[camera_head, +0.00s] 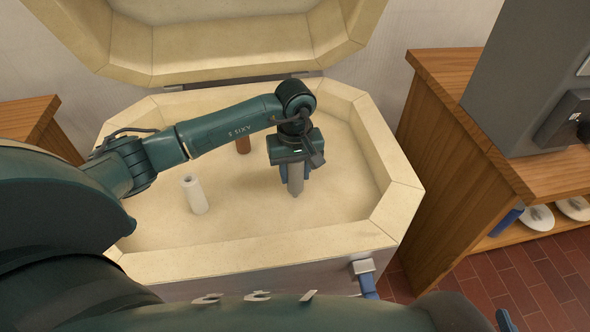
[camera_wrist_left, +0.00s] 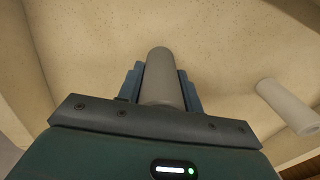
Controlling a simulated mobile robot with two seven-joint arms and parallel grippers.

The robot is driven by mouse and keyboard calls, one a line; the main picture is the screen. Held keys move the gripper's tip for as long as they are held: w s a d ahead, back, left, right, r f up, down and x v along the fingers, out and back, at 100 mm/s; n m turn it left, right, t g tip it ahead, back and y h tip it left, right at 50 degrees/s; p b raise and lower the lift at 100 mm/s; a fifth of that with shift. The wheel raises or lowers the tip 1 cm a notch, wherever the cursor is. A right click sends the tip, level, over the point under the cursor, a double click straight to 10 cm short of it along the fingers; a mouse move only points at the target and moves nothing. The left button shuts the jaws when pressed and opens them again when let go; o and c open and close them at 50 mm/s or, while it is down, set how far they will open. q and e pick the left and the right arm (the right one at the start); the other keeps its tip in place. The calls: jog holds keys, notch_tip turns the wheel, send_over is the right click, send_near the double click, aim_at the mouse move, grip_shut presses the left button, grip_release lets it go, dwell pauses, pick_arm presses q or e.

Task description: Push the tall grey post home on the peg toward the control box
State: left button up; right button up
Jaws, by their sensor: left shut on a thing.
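The tall grey post (camera_head: 295,180) stands on the floor of the pale, many-sided basin, right of its middle. My left gripper (camera_head: 296,172) reaches down from above and is shut on the post. In the left wrist view the grey post (camera_wrist_left: 163,78) sits between the two blue fingers of the gripper (camera_wrist_left: 162,88). The peg is hidden, and I cannot tell how the post sits on it. The control box (camera_head: 530,75) is the big grey cabinet at the right, on a wooden bench. My right gripper is not clearly in view.
A white post (camera_head: 194,195) stands left in the basin and shows in the left wrist view (camera_wrist_left: 288,105). A brown post (camera_head: 243,144) stands behind, close to my left arm. The basin's raised rim (camera_head: 398,205) surrounds them. The floor in front of the grey post is clear.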

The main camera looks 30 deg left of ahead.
pick_arm(q)
jog(key=shift+f, duration=0.1)
dwell(0.3)
jog(key=shift+f+b, duration=0.35)
jog(key=shift+b, duration=0.05)
jog(key=shift+f, duration=0.1)
jog(key=shift+f+b, duration=0.7)
jog(key=o, duration=1.2)
notch_tip(320, 180, up, 13)
jog(key=shift+r+p, duration=0.1)
jog(key=shift+p, duration=0.65)
